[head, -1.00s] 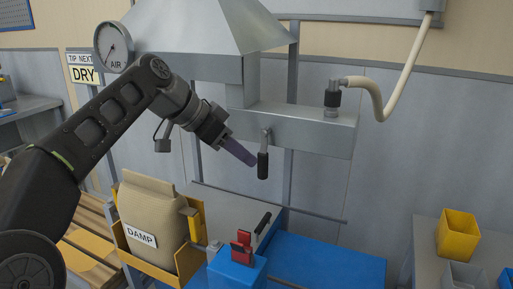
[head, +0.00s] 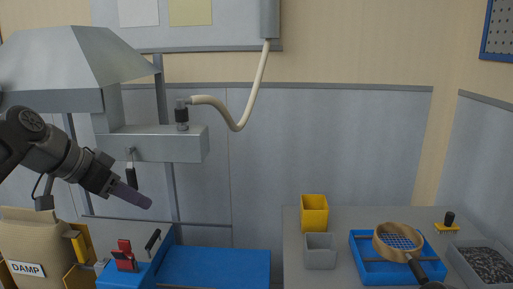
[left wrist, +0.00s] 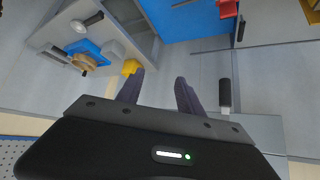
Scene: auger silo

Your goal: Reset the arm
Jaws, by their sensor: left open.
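My left gripper (head: 148,204) comes in from the left in the head view, below the grey hopper's spout box (head: 160,145). Its purple-grey fingers point right and down, seen edge-on. In the left wrist view the fingers stand apart with nothing between them (left wrist: 158,85). A black-gripped handle (head: 131,176) hangs under the spout box, just above and left of the fingertips in the head view. The handle shows right of the fingers in the left wrist view (left wrist: 225,95), apart from them. My right gripper is not in view.
A sack marked DAMP (head: 28,240) stands lower left, beside a blue block with a red clamp (head: 124,256). A blue surface (head: 215,266) lies below. On the right bench are a yellow bin (head: 314,213), a grey bin (head: 320,251), a sieve (head: 398,242) and a gravel tray (head: 488,264).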

